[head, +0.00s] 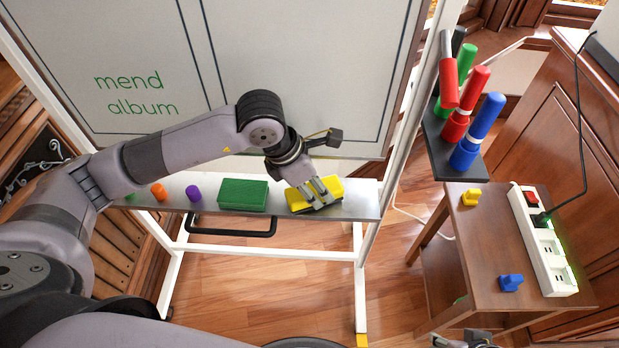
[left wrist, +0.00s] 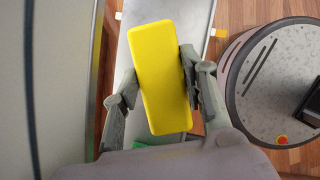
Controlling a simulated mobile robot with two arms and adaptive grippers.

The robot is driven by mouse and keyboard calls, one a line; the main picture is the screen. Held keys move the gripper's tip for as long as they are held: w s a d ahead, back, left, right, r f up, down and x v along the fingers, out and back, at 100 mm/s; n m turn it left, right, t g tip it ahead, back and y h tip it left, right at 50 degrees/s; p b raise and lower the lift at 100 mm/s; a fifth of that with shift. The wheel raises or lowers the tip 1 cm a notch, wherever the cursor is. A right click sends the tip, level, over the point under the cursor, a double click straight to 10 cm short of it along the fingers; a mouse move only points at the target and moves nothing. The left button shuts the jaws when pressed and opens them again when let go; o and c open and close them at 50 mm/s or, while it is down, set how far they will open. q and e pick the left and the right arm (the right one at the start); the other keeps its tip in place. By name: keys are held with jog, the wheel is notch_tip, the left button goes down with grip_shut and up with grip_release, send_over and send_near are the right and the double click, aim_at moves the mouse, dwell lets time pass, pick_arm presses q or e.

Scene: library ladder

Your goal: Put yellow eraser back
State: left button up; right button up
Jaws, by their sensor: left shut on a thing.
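The yellow eraser (head: 298,199) is at the right part of the whiteboard's grey tray (head: 355,200), to the right of a green eraser (head: 243,195). My left gripper (head: 321,193) reaches down from above and is shut on the yellow eraser. In the left wrist view the yellow eraser (left wrist: 163,75) sits between the two fingers (left wrist: 158,95), with the tray behind it. I cannot tell whether its underside touches the tray. Part of my right gripper (head: 465,341) shows at the bottom edge; its fingertips are not clear.
Purple (head: 193,192) and orange (head: 158,192) magnets lie left on the tray. A dark holder (head: 445,148) with red, green and blue markers is at the right. A wooden side table (head: 490,255) carries a power strip (head: 545,245) and yellow and blue pieces.

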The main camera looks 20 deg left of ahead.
pick_arm(q)
jog(key=shift+f, duration=0.1)
jog(key=shift+s+d+r, duration=0.2)
jog(key=shift+s, duration=0.1)
jog(key=shift+f, duration=0.1)
jog(key=o, duration=0.7)
jog(key=shift+w+a, duration=0.1)
jog(key=shift+w, duration=0.05)
jog(key=o, duration=0.3)
